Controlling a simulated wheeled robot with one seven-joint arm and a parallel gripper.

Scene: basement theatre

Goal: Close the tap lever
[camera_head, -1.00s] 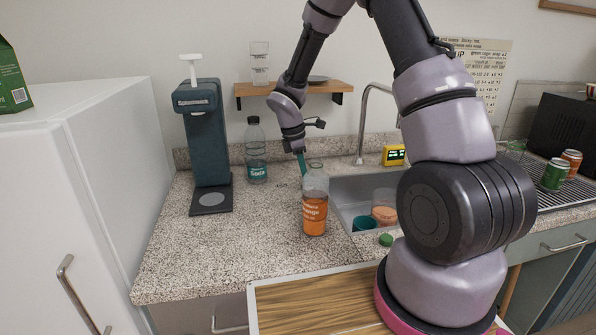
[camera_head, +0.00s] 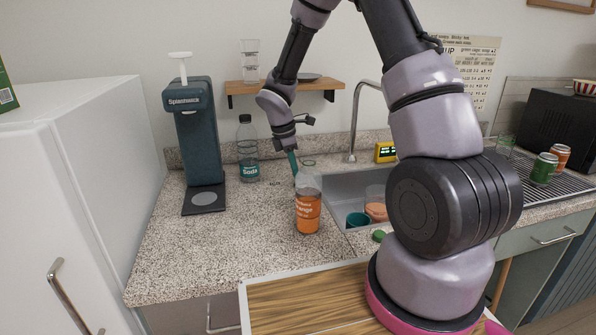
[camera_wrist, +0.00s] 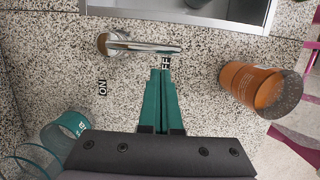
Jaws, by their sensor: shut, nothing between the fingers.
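The chrome tap lever (camera_wrist: 150,46) shows in the wrist view, with its round base at the left and its handle pointing right. An "OFF" label, partly hidden, lies by the handle and my fingertips. An "ON" label (camera_wrist: 102,87) lies lower left. My gripper (camera_wrist: 161,73) has its green fingers together and empty, the tips just below the handle; I cannot tell whether they touch it. The tap spout (camera_head: 355,115) rises behind the sink.
A soda bottle (camera_head: 248,155) and a dark dispenser (camera_head: 198,145) stand left. The sink (camera_head: 340,190) holds cups. A shelf (camera_head: 285,87) hangs behind my arm. The front-left counter is clear.

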